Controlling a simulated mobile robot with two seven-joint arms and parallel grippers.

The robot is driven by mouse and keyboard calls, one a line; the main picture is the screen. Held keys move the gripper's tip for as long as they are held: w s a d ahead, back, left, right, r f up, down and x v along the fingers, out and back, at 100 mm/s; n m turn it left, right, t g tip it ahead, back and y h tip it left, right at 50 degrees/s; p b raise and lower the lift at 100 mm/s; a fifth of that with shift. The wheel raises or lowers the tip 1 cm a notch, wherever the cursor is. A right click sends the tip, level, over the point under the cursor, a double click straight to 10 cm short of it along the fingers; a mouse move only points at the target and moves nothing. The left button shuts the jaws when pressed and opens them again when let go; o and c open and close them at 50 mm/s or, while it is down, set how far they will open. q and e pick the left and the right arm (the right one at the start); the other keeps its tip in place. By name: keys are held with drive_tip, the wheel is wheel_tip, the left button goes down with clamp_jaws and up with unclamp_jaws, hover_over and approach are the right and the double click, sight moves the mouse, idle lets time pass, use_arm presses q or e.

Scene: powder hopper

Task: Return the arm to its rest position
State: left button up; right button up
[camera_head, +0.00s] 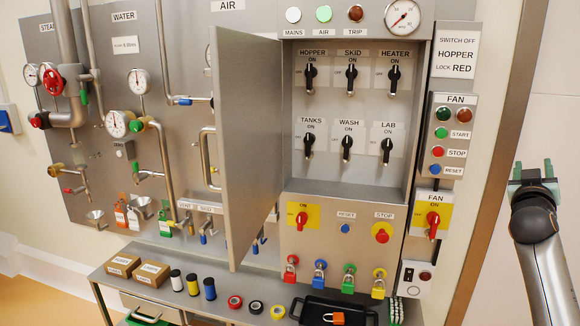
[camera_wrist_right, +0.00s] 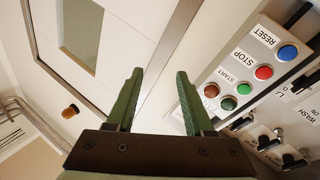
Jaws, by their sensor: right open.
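My right arm comes in at the right edge of the head view. Its gripper (camera_head: 534,170) is raised, with its green fingers pointing up and apart. It is beside the fan panel (camera_head: 449,138), clear of it, in front of the pale wall. In the right wrist view the two green fingers (camera_wrist_right: 160,88) stand apart with nothing between them. The panel's start, stop and reset buttons (camera_wrist_right: 263,73) show to the right of the fingers. My left gripper is not in view.
A switch cabinet has its grey door (camera_head: 247,150) swung open, standing out at the left. Below is a bench with coloured padlocks (camera_head: 320,272) hung above it, a black tray (camera_head: 308,311), tape rolls (camera_head: 235,302) and boxes (camera_head: 152,273). The wall beside my right gripper is clear.

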drive_tip(key=s+d+r+h, duration=0.2)
drive_tip(key=s+d+r, duration=0.2)
drive_tip(key=d, duration=0.2)
drive_tip(key=a+f+n+y, duration=0.3)
drive_tip(key=a+f, duration=0.2)
drive_tip(key=f, duration=0.7)
drive_tip(key=a+f+n+y, duration=0.4)
drive_tip(key=f, duration=0.8)
drive_tip(key=s+a+f+n+g+y, duration=0.1)
drive_tip(key=s+a+f+g+y, duration=0.15)
drive_tip(key=s+a+f, duration=0.6)
drive_tip(key=s+a+f+n+g+y, duration=0.1)
drive_tip(key=s+a+f+n+y, duration=0.2)
drive_tip(key=f, duration=1)
drive_tip(key=s+a+f+g+y, duration=0.1)
drive_tip(key=s+a+f, duration=0.25)
drive_tip(key=s, duration=0.35)
drive_tip(key=s+a+f+g+y, duration=0.1)
drive_tip(key=s+a+f+g, duration=0.15)
drive_tip(key=s+f, duration=0.4)
drive_tip(key=s+a+f+g+y, duration=0.15)
drive_tip(key=s+a, duration=0.25)
drive_tip(key=s, duration=0.5)
drive_tip(key=w+a+r+m+t+p, duration=0.1)
drive_tip(key=a+m, duration=0.4)
drive_tip(key=a, duration=0.5)
wheel_tip(320, 180, up, 2)
drive_tip(key=shift+w+a+r+t+y+p, duration=0.1)
drive_tip(key=shift+w+a+t+y+p, duration=0.3)
drive_tip(key=shift+p, duration=0.65)
